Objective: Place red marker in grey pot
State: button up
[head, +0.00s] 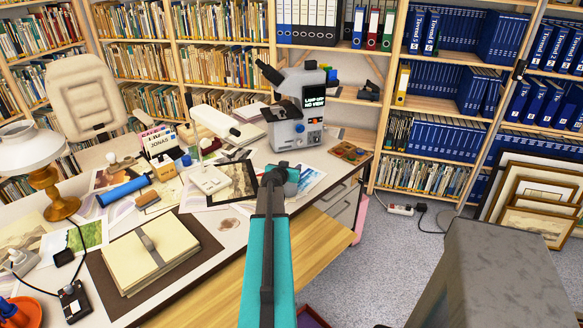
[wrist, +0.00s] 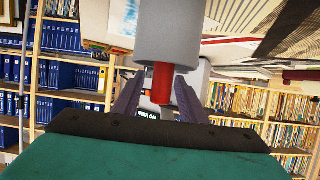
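The wrist view is upside down. It shows a large plain grey cylinder, apparently the grey pot (wrist: 168,32), at the top centre. The red marker (wrist: 162,83) meets its rim and stands out from it upright. How deep it sits in the pot is hidden. My gripper's two fingers (wrist: 159,82) are on either side of the marker, spread apart, with a narrow gap visible on each side. In the head view my gripper (head: 277,172) is over the desk's right part, in front of the microscope. My own arm hides the marker and pot there.
A microscope (head: 293,108) stands behind my gripper. The desk (head: 232,240) is crowded to the left with a dark framed picture (head: 232,183), a blue tube (head: 123,191), a tied paper stack (head: 150,253) and a lamp (head: 45,165). Shelves line the back wall.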

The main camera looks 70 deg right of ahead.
aim_at(289, 185)
jog(key=shift+s+a+f+b, duration=0.1)
jog(key=shift+a+f+b, duration=0.1)
jog(key=shift+a+b, duration=1.1)
jog(key=a+b, duration=0.2)
jog(key=a, duration=0.2)
jog(key=shift+s+a+b, duration=0.1)
jog(key=shift+a+b, duration=0.05)
jog(key=shift+b, duration=0.2)
jog(key=shift+f+b+v, duration=0.25)
jog(key=shift+b+v, duration=0.45)
jog(key=shift+v, duration=0.5)
